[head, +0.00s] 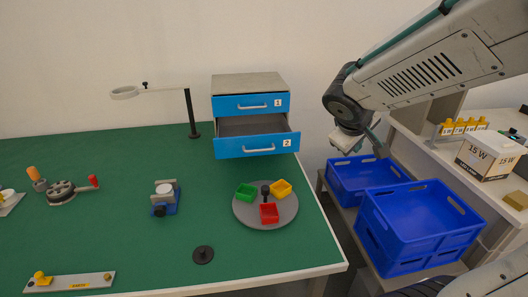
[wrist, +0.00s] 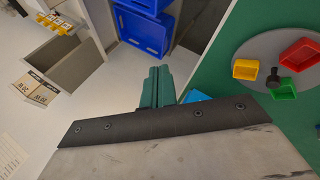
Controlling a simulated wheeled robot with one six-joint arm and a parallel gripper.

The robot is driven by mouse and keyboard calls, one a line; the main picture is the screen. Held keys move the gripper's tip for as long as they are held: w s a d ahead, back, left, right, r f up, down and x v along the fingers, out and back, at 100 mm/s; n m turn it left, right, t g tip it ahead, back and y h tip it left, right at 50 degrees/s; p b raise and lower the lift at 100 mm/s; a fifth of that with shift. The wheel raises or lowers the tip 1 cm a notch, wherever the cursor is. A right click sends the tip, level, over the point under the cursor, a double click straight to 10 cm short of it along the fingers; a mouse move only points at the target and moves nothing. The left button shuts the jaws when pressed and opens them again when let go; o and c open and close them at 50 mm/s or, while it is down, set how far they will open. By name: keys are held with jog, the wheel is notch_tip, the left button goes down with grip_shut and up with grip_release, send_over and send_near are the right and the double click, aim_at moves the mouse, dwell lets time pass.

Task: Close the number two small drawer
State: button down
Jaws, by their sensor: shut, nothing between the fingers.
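The number two small drawer (head: 258,146) is the lower blue-fronted drawer of the small cabinet (head: 248,84). It is pulled out, and its grey, empty-looking inside shows. The number one drawer (head: 250,105) above it is in, flush with the cabinet. My gripper (head: 379,150) hangs to the right of the cabinet, beyond the table's right edge, apart from the drawer. In the wrist view its fingers (wrist: 157,84) are together with nothing between them. A small blue patch (wrist: 196,96) beside them may be part of the drawer; most of it is hidden.
A round grey turntable (head: 243,217) with red, green and yellow trays stands in front of the drawer. Blue bins (head: 415,220) sit below my gripper at the right.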

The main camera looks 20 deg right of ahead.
jog(key=w+a+f+n+t+y, duration=0.25)
jog(key=w+n+t, duration=0.3)
jog(key=w, duration=0.65)
jog(key=a+f+n+g+y, duration=0.3)
jog(key=a+n+y, duration=0.4)
jog(key=a, duration=0.4)
jog(key=w+a+f+m, duration=0.1)
jog(key=w+a+f, duration=0.1)
jog(key=w+f, duration=0.4)
jog(key=shift+w+f+y, duration=0.2)
jog(key=shift+w+y, duration=0.15)
jog(key=shift+w, duration=1.35)
